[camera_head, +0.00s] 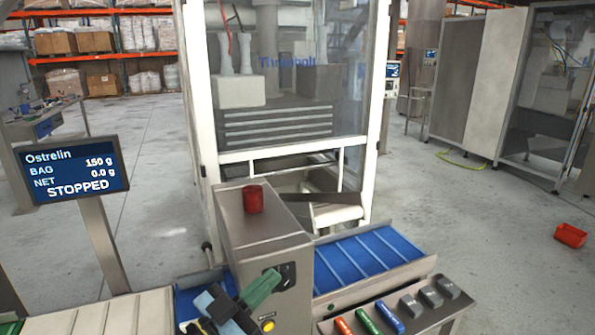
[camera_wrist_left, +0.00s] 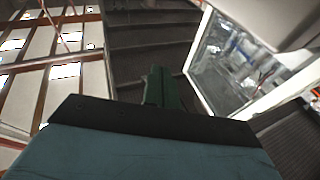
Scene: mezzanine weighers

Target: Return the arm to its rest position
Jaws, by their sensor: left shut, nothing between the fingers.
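My left gripper (camera_head: 259,289) is at the bottom centre of the head view, low in front of the steel weigher cabinet (camera_head: 262,222). Its green fingers are together with nothing between them and point up to the right. The closed fingers also show in the left wrist view (camera_wrist_left: 155,86), facing up past the machine frame. Most of my left arm is below the head view's bottom edge. My right gripper is in neither view.
A red cylinder (camera_head: 253,199) stands on the cabinet. Blue conveyors flank it, one on the right (camera_head: 365,256). Coloured items lie on the front right table. A display (camera_head: 71,171) reads STOPPED. A red bin (camera_head: 571,235) lies on the open floor at right.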

